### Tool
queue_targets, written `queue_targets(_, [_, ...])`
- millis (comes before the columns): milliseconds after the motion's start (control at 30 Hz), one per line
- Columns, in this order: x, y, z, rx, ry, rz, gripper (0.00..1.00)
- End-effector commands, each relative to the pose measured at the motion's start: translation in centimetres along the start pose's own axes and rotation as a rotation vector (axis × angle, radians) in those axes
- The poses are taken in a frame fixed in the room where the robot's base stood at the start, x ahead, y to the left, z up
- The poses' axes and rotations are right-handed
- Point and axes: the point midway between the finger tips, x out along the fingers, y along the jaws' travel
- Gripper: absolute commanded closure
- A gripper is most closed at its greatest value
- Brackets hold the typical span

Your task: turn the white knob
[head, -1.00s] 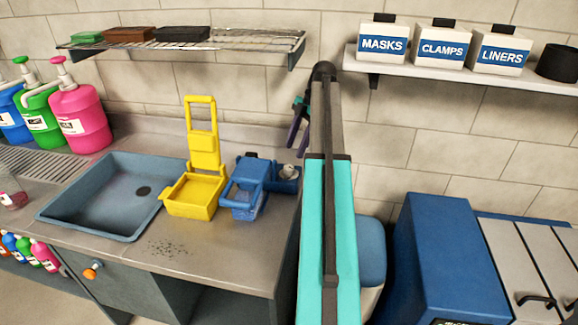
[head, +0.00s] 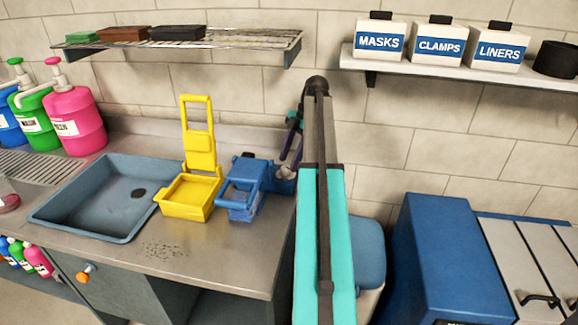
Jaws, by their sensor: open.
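The white knob (head: 287,173) looks like a small pale round piece on top of a dark blue box (head: 284,186) at the back right of the counter. My gripper (head: 284,157), dark purple and teal, hangs just above the knob, beside my turquoise arm. It is open, and I see nothing between its fingers. The gripper and arm partly cover the area around the knob. I cannot tell whether the fingertips touch the knob.
A blue container (head: 244,190) stands close left of the knob's box, with a yellow container (head: 190,195) beyond it. A sink (head: 95,205) lies further left. A wire shelf (head: 270,40) hangs above. A blue cabinet (head: 440,255) stands at right.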

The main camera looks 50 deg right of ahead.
Motion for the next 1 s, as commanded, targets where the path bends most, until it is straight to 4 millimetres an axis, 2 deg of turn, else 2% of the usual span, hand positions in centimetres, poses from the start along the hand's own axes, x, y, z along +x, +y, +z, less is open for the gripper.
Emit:
queue_targets(233, [2.0,-0.1,0.0,0.001,0.000,0.000,0.53])
queue_targets(600, [2.5,0.0,0.1,0.002,-0.001,0.001,0.53])
queue_targets(667, [2.4,0.0,0.1,0.002,0.000,0.001,0.59])
queue_targets(867, [2.4,0.0,0.1,0.002,0.000,0.002,0.93])
queue_targets(900, [2.1,0.1,0.9,0.008,0.000,0.004,0.93])
queue_targets(1000, [2.3,-0.1,0.5,0.007,-0.001,0.005,0.93])
